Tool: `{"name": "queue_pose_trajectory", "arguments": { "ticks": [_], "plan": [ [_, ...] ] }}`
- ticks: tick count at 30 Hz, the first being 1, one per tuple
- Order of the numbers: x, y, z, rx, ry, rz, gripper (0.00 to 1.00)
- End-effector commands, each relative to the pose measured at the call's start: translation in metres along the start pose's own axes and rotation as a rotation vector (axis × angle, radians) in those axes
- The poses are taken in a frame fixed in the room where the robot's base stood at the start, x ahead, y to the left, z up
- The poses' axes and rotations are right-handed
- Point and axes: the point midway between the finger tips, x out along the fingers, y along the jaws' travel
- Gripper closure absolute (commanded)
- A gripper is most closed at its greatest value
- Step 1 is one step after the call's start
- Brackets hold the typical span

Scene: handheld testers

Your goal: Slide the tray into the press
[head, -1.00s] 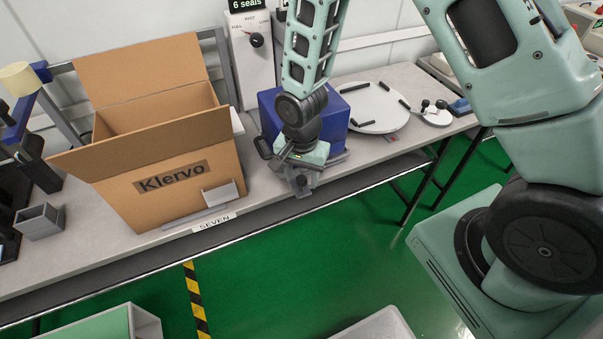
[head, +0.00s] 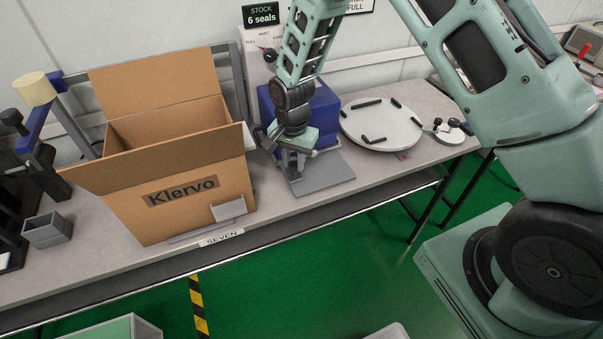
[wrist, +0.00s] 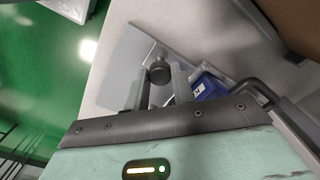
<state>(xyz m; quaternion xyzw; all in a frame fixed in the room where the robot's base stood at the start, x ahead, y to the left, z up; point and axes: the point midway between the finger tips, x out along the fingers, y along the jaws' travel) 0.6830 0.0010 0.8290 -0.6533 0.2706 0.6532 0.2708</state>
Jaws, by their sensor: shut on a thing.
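The blue press (head: 322,112) stands on the table against the wall unit. A flat grey plate (head: 325,176), which looks like the tray, lies in front of it, close to the table's front edge. The plate also shows in the wrist view (wrist: 128,55). My gripper (head: 292,168) is low over the plate's left part, in front of the press. In the wrist view my fingers (wrist: 160,90) are close about a dark round knob (wrist: 158,70) at the plate. The exact grip and the press opening are partly hidden by my wrist.
An open cardboard box (head: 185,190) stands close to the left of my gripper. A round white disc (head: 382,122) with black handles lies to the right. A small grey bin (head: 47,230) stands at the far left. Bare table lies between disc and plate.

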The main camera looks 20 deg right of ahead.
Motion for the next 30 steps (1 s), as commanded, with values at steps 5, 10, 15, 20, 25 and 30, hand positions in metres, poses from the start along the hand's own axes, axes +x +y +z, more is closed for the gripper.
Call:
{"name": "queue_pose_trajectory", "arguments": {
  "ticks": [5, 10, 15, 20, 25, 30],
  "plan": [
    [0.000, -0.005, -0.005, 0.000, 0.002, -0.002, 1.00],
    [0.000, -0.006, -0.006, 0.000, 0.004, -0.006, 1.00],
    [-0.001, -0.006, -0.006, 0.001, 0.006, -0.008, 0.53],
    [0.000, -0.005, -0.005, 0.000, 0.003, -0.004, 0.53],
    [-0.003, -0.005, -0.004, 0.000, 0.002, -0.003, 0.53],
    [-0.022, -0.005, -0.005, 0.001, 0.003, -0.005, 0.53]
  ]
}}
